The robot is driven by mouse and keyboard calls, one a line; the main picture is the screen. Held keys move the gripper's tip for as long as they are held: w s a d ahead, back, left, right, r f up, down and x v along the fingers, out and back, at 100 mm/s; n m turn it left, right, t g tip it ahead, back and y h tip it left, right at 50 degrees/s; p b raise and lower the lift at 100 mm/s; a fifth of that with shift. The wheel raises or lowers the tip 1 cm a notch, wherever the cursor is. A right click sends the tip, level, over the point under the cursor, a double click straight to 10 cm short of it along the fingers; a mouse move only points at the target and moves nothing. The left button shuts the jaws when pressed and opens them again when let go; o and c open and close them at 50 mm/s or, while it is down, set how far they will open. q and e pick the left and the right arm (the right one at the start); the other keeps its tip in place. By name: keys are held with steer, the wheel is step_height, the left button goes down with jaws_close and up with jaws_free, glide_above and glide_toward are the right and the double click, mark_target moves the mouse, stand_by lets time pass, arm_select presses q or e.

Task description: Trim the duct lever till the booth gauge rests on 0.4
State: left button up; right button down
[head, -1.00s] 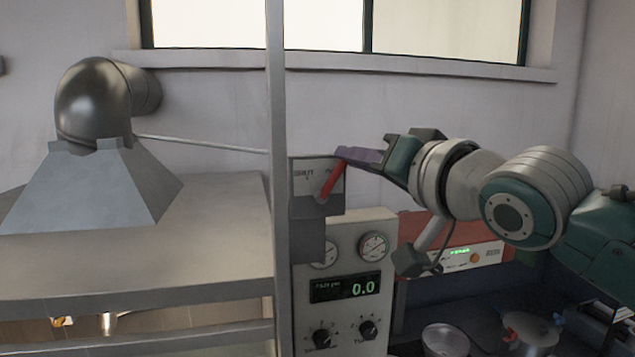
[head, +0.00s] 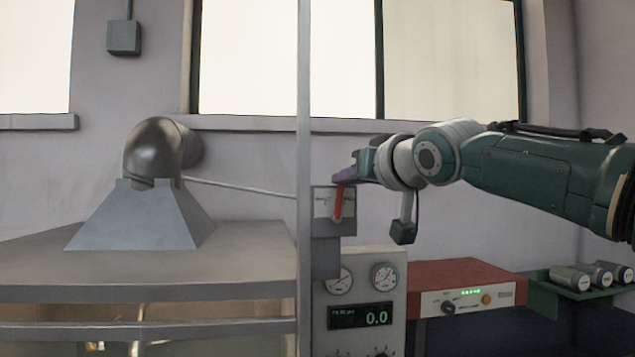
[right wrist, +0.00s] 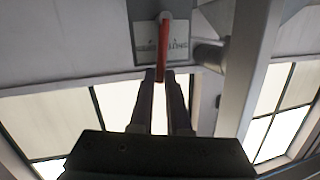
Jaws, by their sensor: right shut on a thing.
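The duct lever (head: 338,205) is a red handle on a small grey plate box beside a pale post, and it stands nearly upright. My right gripper (head: 345,178) is shut on its upper end, reaching in from the right. In the right wrist view the red lever (right wrist: 165,45) runs down between the two dark fingertips (right wrist: 160,76). The booth gauge is hard to single out: a digital display (head: 360,316) below the lever reads 0.0 in green, under two round dials (head: 385,276). The plate's lettering is too small to read. My left gripper is out of view.
A pale vertical post (head: 304,150) stands just left of the lever. A metal hood (head: 140,220) with a bent duct sits over a bench at left. A red-topped instrument (head: 465,275) and several cans (head: 590,275) are at right, below my arm.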

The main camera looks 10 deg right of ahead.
steer(key=shift+f, duration=0.15)
steer(key=c, duration=0.9)
jaws_free()
steer(key=shift+w, duration=0.1)
steer(key=b+v, duration=0.7)
steer(key=v, duration=0.3)
steer(key=shift+b, duration=0.3)
steer(key=shift+a, duration=0.1)
